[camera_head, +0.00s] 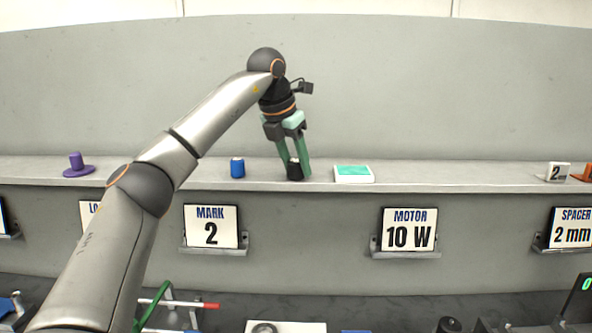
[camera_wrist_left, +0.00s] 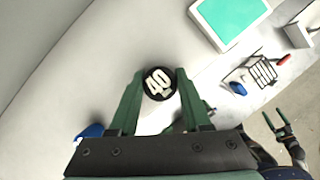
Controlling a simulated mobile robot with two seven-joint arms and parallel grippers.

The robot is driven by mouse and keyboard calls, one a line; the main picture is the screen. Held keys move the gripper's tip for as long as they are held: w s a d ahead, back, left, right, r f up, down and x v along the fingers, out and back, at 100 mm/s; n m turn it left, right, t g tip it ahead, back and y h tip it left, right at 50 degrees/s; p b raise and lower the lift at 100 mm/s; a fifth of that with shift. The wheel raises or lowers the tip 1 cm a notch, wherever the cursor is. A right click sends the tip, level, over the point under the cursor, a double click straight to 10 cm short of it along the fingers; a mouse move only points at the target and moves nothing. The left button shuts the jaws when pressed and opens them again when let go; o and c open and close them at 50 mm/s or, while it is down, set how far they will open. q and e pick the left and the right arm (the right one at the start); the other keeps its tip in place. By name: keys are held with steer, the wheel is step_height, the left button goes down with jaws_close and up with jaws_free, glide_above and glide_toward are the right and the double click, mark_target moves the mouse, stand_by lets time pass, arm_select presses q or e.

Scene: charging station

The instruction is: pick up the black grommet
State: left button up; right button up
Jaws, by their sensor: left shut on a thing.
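The black grommet (camera_head: 294,170) is a short dark cylinder at the shelf's front part. My right gripper is not seen in the head view.
The grey shelf (camera_head: 450,178) also carries a blue cylinder (camera_head: 237,168) left of the grommet and a white and mint-green box (camera_head: 353,174) close on its right. A purple flanged piece (camera_head: 77,166) stands farther left. Signs (camera_head: 211,226) hang below the shelf edge.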

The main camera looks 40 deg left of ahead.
arm_select(q)
steer(key=shift+r, duration=0.15)
jaws_close()
steer(key=shift+r, duration=0.65)
steer(key=s+d+r, duration=0.9)
steer(key=d+r, duration=0.1)
steer(key=r, duration=0.1)
steer(key=shift+s+d+r+b, duration=0.15)
steer(key=shift+d+r+b, duration=0.05)
steer(key=shift+d+b, duration=0.1)
